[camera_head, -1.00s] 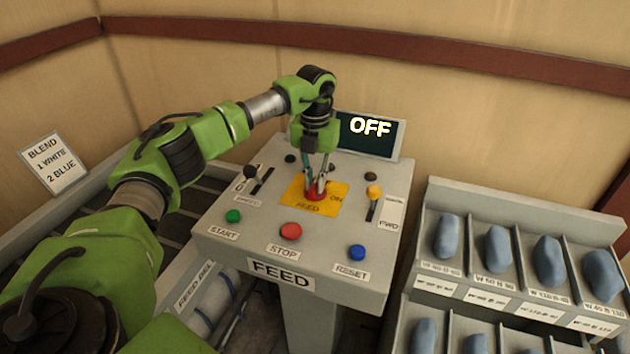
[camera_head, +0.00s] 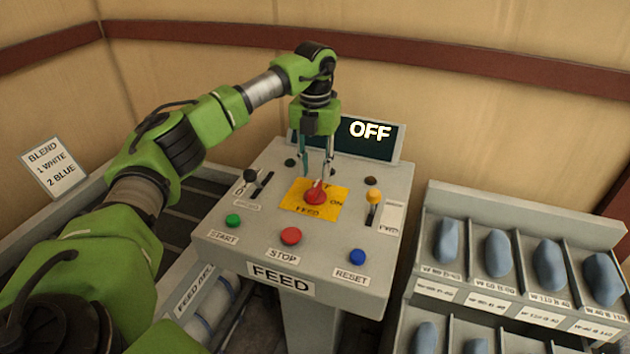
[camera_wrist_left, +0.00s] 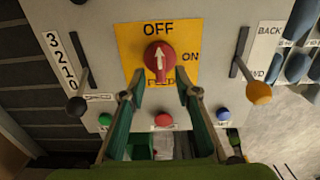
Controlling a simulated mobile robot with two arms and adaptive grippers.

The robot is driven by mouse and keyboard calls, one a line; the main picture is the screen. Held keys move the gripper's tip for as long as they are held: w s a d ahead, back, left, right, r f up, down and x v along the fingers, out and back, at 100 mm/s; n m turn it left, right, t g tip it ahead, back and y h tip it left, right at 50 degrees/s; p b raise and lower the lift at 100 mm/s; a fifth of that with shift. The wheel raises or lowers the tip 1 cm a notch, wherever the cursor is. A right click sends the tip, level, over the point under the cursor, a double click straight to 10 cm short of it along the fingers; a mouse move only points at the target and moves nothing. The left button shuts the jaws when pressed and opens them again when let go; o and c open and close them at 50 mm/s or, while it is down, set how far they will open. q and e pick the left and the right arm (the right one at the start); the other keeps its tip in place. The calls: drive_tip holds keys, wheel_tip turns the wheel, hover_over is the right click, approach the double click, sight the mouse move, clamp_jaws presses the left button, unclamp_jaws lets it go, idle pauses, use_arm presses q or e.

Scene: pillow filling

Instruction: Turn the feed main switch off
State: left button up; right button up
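The feed main switch is a red rotary knob (camera_head: 316,195) on a yellow plate (camera_head: 330,207) on the grey FEED panel (camera_head: 283,160). In the left wrist view the red knob (camera_wrist_left: 160,57) has a white arrow pointing up to OFF; ON is to its right. The display (camera_head: 368,138) reads OFF. My left gripper (camera_head: 317,176) is above the knob, apart from it. Its fingers (camera_wrist_left: 156,85) are spread and empty in the left wrist view. My right gripper is not in view.
The panel also has a black lever (camera_head: 250,176), a yellow lever (camera_head: 374,196), and green (camera_head: 233,220), red (camera_head: 290,236) and blue (camera_head: 357,256) buttons. A rack (camera_head: 470,225) with blue bundles stands at the right. A blend sign (camera_head: 54,168) is at the left.

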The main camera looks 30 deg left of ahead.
sight(315, 186)
use_arm(q)
wheel_tip(315, 186, up, 7)
drive_tip(key=shift+f, duration=0.15)
idle(0.5)
